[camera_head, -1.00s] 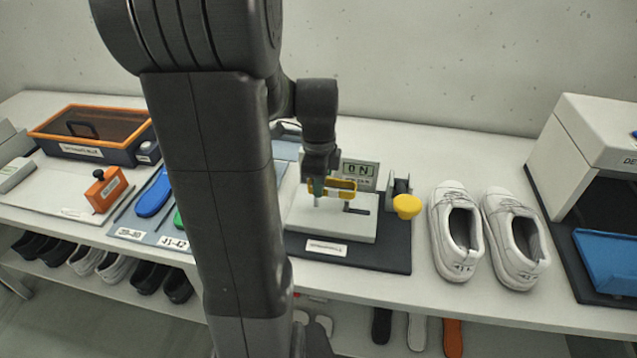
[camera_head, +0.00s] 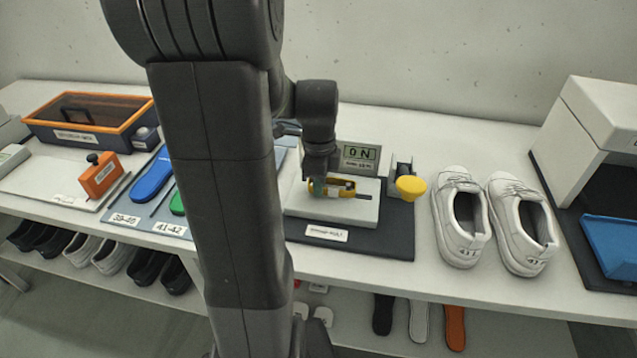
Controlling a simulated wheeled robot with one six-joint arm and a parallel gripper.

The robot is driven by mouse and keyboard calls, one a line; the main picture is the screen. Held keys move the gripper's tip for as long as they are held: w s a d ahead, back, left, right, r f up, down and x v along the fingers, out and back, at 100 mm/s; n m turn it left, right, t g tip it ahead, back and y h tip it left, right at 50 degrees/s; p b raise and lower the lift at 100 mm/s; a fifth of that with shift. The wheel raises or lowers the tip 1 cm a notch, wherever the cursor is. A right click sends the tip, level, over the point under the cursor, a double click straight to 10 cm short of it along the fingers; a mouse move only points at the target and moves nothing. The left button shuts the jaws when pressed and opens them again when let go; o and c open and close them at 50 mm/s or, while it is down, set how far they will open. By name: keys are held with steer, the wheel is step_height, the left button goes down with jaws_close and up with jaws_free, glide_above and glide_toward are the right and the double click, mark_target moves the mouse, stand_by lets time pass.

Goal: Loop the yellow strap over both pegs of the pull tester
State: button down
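The yellow strap (camera_head: 344,183) is a small loop low over the white plate of the pull tester (camera_head: 365,214). My gripper (camera_head: 320,189) points down at the strap's left part and appears shut on it; the fingertips are small and partly hidden. A dark slot shows in the plate to the right of the strap. The tester's display (camera_head: 360,153) reads "0 N" behind it. The pegs are hard to make out, and I cannot tell whether the strap is around either of them.
My arm hides the middle left of the table.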

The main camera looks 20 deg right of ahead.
steer(key=shift+s+a+f, duration=0.1)
steer(key=shift+s+f, duration=0.05)
steer(key=shift+f, duration=0.1)
steer(key=c, duration=1.6)
jaws_free()
steer(key=shift+s+a, duration=0.1)
steer(key=shift+s, duration=0.05)
steer(key=r, duration=0.4)
steer(key=shift+w+d+r, duration=0.2)
steer(key=shift+w+d, duration=0.15)
steer(key=r, duration=0.6)
steer(key=r+p, duration=0.1)
steer(key=r, duration=0.3)
steer(key=shift+s+a, duration=0.35)
steer(key=shift+f, duration=0.15)
steer(key=f, duration=1)
steer(key=shift+w+d+f+b, duration=0.15)
steer(key=shift+w+f+b, duration=0.05)
steer(key=shift+f+b, duration=0.2)
steer(key=shift+r, duration=0.1)
